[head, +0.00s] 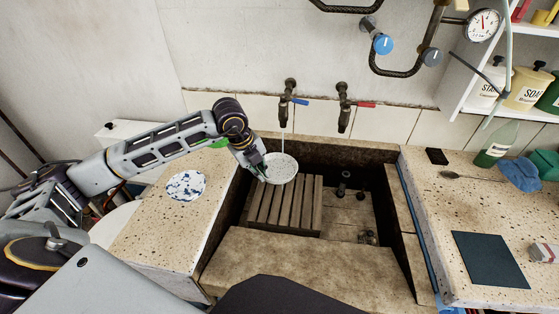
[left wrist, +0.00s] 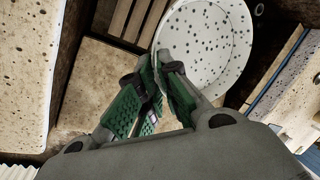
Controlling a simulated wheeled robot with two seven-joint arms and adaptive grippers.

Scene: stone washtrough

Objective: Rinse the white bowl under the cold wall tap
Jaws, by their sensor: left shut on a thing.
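The white bowl (head: 283,168), dark-speckled, is in the trough below the cold tap (head: 287,98) with the blue lever. A thin pale stream runs down from that tap to the bowl. My left gripper (head: 258,167) is shut on the bowl's left rim. In the left wrist view, the green-padded fingers of my left gripper (left wrist: 160,80) close on the rim of the bowl (left wrist: 222,40), whose speckled inside shows. My right gripper is not in view.
A slatted wooden rack (head: 283,206) lies in the stone trough (head: 310,265) under the bowl. A red-lever tap (head: 345,105) is to the right. A blue-patterned plate (head: 185,186) lies on the left slab; a green bottle (head: 497,144) and dark mat (head: 490,259) are on the right slab.

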